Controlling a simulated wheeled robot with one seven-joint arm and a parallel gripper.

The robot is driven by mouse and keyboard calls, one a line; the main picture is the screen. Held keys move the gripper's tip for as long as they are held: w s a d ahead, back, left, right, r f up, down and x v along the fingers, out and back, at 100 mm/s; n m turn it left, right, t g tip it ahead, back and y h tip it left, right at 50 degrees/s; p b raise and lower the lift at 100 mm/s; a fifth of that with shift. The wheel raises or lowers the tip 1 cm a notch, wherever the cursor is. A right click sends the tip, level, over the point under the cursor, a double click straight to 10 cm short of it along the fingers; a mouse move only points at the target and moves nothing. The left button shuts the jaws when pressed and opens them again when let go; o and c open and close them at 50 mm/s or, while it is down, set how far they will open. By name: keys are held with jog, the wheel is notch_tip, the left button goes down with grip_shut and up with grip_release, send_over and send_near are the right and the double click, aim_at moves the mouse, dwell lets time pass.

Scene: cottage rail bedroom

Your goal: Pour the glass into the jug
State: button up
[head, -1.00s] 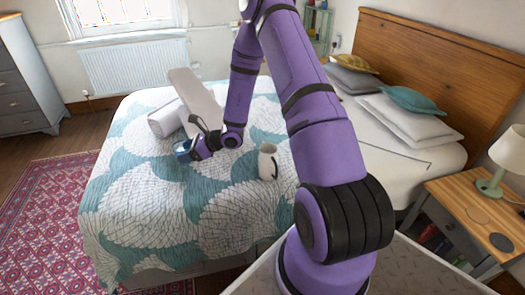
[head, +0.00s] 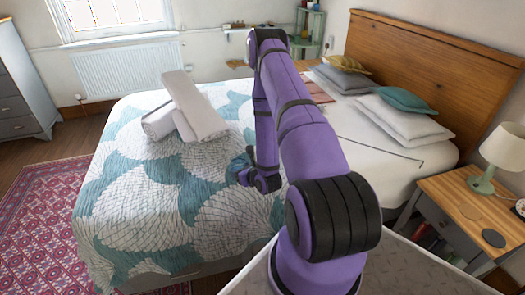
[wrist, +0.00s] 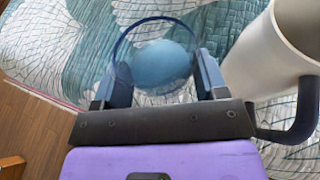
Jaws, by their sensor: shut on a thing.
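My gripper (head: 245,174) is shut on the glass (head: 237,164), above the bed on the near side of the towels. In the wrist view the clear glass (wrist: 178,93) is between the two fingers of my gripper (wrist: 160,85), with something blue inside it. The exact tilt of the glass is hard to tell. The jug (wrist: 262,62) is cream white with a dark handle. It stands close to the right of the glass in the wrist view, its open top partly cut off by the frame. In the head view my arm hides the jug.
The bed (head: 140,215) has a teal and white patterned cover. Folded and rolled white towels (head: 190,112) lie beyond my gripper. Pillows (head: 400,118) lie at the headboard. A nightstand (head: 465,205) with a lamp (head: 497,150) is at the right. The cover's left part is clear.

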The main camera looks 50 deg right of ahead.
jog(key=shift+s+d+f+h, duration=0.15)
jog(key=shift+s+d+h, duration=0.1)
jog(key=shift+s+h, duration=0.05)
jog(key=shift+d+m, duration=0.15)
jog(key=shift+m, duration=0.15)
jog(key=d+r+m+y, duration=0.4)
jog(key=r+m+y, duration=0.1)
jog(key=r, duration=0.3)
jog(key=shift+d+m, duration=0.3)
jog(key=shift+m, duration=0.5)
jog(key=shift+f+y, duration=0.1)
jog(key=shift+y, duration=0.2)
jog(key=shift+s+r+m+t+p, duration=0.1)
jog(key=shift+r+m+t+p, duration=0.3)
jog(key=shift+m, duration=0.3)
dwell(0.4)
jog(key=shift+d+f+m+y+p, duration=0.15)
jog(key=shift+f+m+y+p, duration=0.2)
jog(key=shift+m+y, duration=0.3)
dwell(0.6)
jog(key=shift+d+r+m+t+y+p, duration=0.3)
jog(key=shift+d+r+m+y+p, duration=0.1)
jog(key=shift+d+m, duration=0.3)
dwell(0.5)
